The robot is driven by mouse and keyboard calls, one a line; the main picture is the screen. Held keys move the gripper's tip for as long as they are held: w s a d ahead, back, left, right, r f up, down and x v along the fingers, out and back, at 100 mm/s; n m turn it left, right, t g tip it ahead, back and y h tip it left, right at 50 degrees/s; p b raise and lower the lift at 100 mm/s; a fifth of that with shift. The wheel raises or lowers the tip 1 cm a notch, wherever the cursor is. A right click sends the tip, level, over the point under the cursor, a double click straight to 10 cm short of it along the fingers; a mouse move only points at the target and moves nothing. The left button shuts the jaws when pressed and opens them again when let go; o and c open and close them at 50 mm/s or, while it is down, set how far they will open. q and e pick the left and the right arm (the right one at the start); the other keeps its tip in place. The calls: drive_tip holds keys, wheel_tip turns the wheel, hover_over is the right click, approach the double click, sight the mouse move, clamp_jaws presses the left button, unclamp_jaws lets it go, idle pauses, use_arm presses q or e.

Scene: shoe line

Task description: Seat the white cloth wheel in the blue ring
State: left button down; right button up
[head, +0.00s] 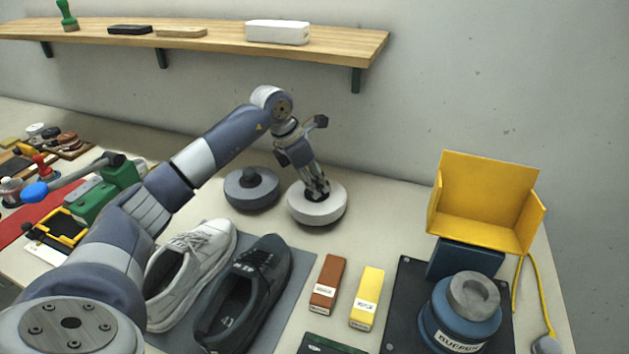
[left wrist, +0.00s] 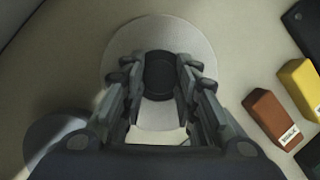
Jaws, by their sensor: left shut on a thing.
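The white cloth wheel (head: 317,212) lies flat at the back of the table, with a dark hub in its middle. My left gripper (head: 317,190) comes down on it from above and is shut on the hub. In the left wrist view the fingers (left wrist: 160,80) stand on both sides of the dark hub (left wrist: 159,68), and the pale wheel (left wrist: 160,32) spreads out below. I cannot tell a separate blue ring from this body. My right gripper is not in view.
A grey wheel with a dark knob (head: 251,190) lies left of the white one. A white shoe (head: 188,268) and a dark shoe (head: 245,300) stand on a grey mat.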

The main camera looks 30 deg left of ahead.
use_arm(q)
drive_tip(key=shift+f+b, duration=0.3)
drive_tip(key=shift+f, duration=0.2)
drive_tip(key=c, duration=1.5)
unclamp_jaws()
drive_tip(key=shift+p+v, duration=0.55)
drive_tip(key=shift+v, duration=0.25)
drive_tip(key=p+v, duration=0.5)
drive_tip(key=v, duration=0.4)
drive_tip(key=shift+r, duration=0.25)
drive_tip(key=shift+f, duration=0.1)
